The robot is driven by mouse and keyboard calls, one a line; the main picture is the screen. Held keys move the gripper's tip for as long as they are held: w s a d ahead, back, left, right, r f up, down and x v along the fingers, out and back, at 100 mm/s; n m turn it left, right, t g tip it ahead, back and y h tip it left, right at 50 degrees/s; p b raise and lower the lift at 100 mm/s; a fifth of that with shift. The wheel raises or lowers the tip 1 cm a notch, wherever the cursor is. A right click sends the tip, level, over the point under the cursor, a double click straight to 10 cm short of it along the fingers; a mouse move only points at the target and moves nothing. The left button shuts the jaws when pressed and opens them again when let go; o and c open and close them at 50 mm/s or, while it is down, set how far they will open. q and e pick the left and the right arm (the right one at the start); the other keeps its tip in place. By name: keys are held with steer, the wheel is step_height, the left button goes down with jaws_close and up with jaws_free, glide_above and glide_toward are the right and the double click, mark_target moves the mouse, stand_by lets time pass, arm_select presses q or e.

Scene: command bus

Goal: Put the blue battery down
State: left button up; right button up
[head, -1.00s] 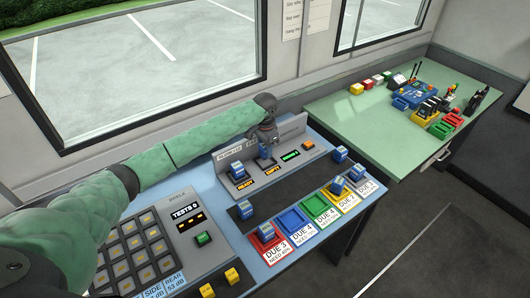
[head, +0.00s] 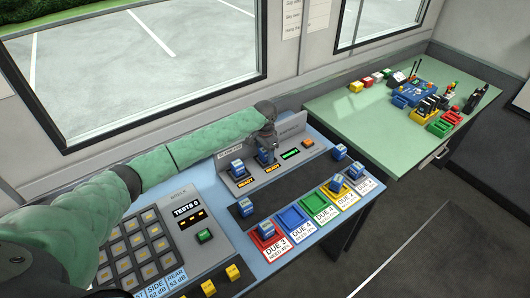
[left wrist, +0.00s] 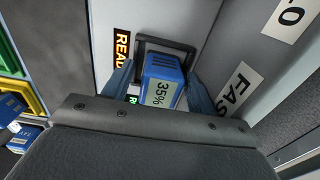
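The blue battery (left wrist: 162,82), its label reading 35%, stands at a dark-framed slot (left wrist: 180,44) of the grey charger (head: 291,160). In the head view the battery (head: 266,157) is under my left gripper (head: 267,149), in the middle position. In the left wrist view the fingers of my left gripper (left wrist: 160,86) stand on either side of it. A gap shows at the left finger; the right finger is close to the battery. The slot's inside is mostly hidden by the battery. My right gripper is not in view.
Another blue battery (head: 237,168) stands in the charger's left position. Coloured trays with DUE cards line the front, including an empty blue tray (head: 293,217) and a red tray (head: 268,243) holding a battery. A keypad panel (head: 150,240) is at left, a green table (head: 390,115) at right.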

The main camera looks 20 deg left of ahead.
arm_select(q)
steer(key=shift+r+b, duration=0.3)
steer(key=shift+r, duration=0.1)
step_height(320, 180, up, 10)
steer(key=b, duration=0.3)
steer(key=shift+b, duration=0.35)
steer(key=shift+r, duration=0.75)
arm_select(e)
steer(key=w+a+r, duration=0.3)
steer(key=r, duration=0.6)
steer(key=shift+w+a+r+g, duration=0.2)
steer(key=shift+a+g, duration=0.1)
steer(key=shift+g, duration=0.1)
